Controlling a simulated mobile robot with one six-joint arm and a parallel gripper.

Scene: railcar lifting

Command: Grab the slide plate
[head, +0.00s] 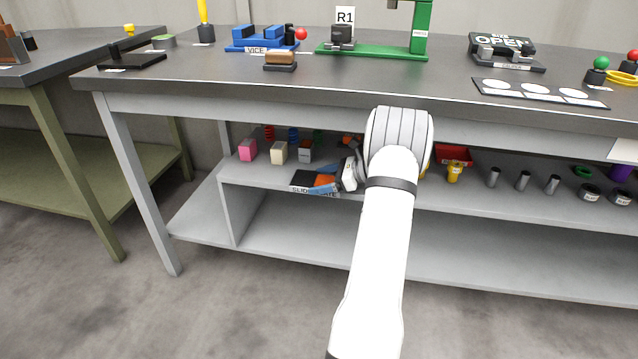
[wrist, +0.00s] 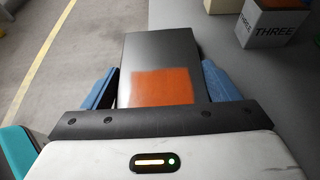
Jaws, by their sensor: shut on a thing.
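The slide plate (wrist: 158,52) is a flat black plate with an orange patch. In the wrist view it lies between the two blue fingers of my gripper (wrist: 160,85), which is shut on it. In the head view the slide plate (head: 303,178) shows at the front of the shelf under the table, above a label reading SLIDE PLATE. My gripper (head: 327,184) reaches it from the right, and part of the plate is hidden behind the fingers. I cannot tell whether the plate touches the shelf.
Pink (head: 248,150), cream (head: 279,153) and grey (head: 305,151) blocks stand behind the plate on the shelf. A yellow part (head: 454,172) and several dark cylinders stand to the right. The tabletop edge (head: 250,95) overhangs the shelf. The lower shelf (head: 300,255) is bare.

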